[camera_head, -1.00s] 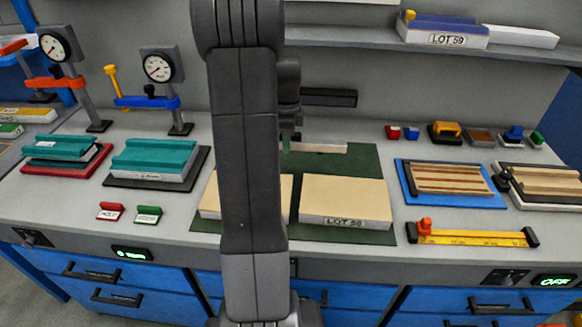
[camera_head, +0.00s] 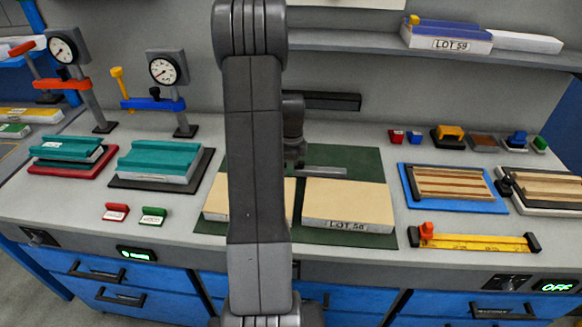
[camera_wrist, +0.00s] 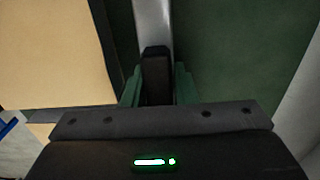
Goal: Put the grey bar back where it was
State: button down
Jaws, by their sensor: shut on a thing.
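The grey bar (camera_head: 325,172) shows in the head view just behind the right beige panel (camera_head: 345,197), over the green mat (camera_head: 365,165). I cannot tell whether it touches the mat. My gripper (camera_head: 296,166) is at the bar's left end, partly hidden by my arm. In the wrist view the bar (camera_wrist: 152,22) runs away from my gripper (camera_wrist: 158,88), its black end piece (camera_wrist: 155,75) between the green fingers. The gripper is shut on it. A beige panel (camera_wrist: 45,50) lies left of the bar there.
A second beige panel (camera_head: 217,205) is partly hidden by my arm. Teal blocks (camera_head: 158,160) and gauge stands (camera_head: 178,90) stand at left. A blue tray (camera_head: 412,196) and a yellow ruler (camera_head: 475,242) lie at right. A shelf (camera_head: 350,40) overhangs the back.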

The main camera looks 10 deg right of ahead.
jog(key=c, duration=1.6)
grip_release()
jog(key=shift+f, duration=0.2)
jog(key=o, duration=0.4)
jog(key=shift+o, duration=0.2)
jog(key=shift+r, duration=0.2)
